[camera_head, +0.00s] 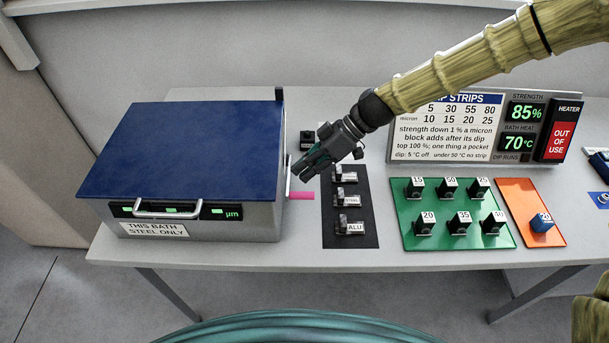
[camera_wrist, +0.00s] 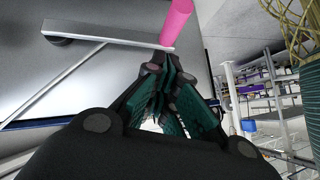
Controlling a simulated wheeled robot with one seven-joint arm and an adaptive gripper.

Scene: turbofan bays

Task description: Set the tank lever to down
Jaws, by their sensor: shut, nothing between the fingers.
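The tank (camera_head: 255,215) is a grey box with a shut blue lid (camera_head: 185,150). Its lever is a thin pale bar (camera_head: 289,181) on the right side, with a pink handle (camera_head: 301,195) sticking out to the right at the bar's lower end in the head view. In the wrist view the bar (camera_wrist: 110,36) runs across the tank's side to the pink handle (camera_wrist: 176,22). My gripper (camera_head: 303,174) is shut and empty, just above the pink handle in the head view. In the wrist view the fingertips (camera_wrist: 160,62) are close to the handle's base; I cannot tell if they touch.
A black mat (camera_head: 329,222) with several labelled blocks lies right of the lever. A dark post (camera_head: 279,94) rises at the lid's back corner.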

